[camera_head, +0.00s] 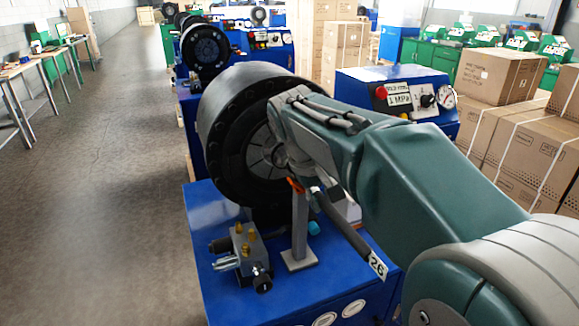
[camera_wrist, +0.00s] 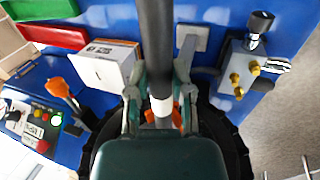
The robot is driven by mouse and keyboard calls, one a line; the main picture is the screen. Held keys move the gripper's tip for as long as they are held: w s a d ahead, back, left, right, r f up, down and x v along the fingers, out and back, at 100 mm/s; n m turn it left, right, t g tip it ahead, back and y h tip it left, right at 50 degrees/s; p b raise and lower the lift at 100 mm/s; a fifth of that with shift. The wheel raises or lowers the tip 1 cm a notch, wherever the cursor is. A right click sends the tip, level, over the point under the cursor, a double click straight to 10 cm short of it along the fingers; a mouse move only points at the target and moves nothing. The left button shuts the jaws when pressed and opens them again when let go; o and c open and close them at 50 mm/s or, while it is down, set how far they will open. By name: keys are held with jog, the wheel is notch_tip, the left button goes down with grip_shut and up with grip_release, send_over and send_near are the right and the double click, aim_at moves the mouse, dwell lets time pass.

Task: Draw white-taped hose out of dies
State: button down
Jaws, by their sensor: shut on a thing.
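The black hose (camera_head: 343,226) slants down and right from my gripper (camera_head: 303,187) in the head view, with a "26" tag on its free end. In the wrist view the hose (camera_wrist: 155,45) runs from the top edge down between the fingers, and its white tape band (camera_wrist: 161,105) shows there. My gripper (camera_wrist: 162,116) is shut on the hose by this band, with orange fingertips on either side. The crimper's black round head (camera_head: 238,125) and dies (camera_head: 262,152) are right behind my gripper. My gripper hides the hose's inner end, so I cannot tell whether it is inside the dies.
A grey support post (camera_head: 300,222) stands on the blue machine bed (camera_head: 212,205) below the hose. A valve block (camera_head: 243,250) with brass fittings is left of it. A control box (camera_head: 372,97) is behind my arm. Cartons (camera_head: 497,72) stand right; the aisle floor (camera_head: 100,190) is clear.

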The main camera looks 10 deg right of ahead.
aim_at(322, 197)
jog(key=shift+r, duration=3.3)
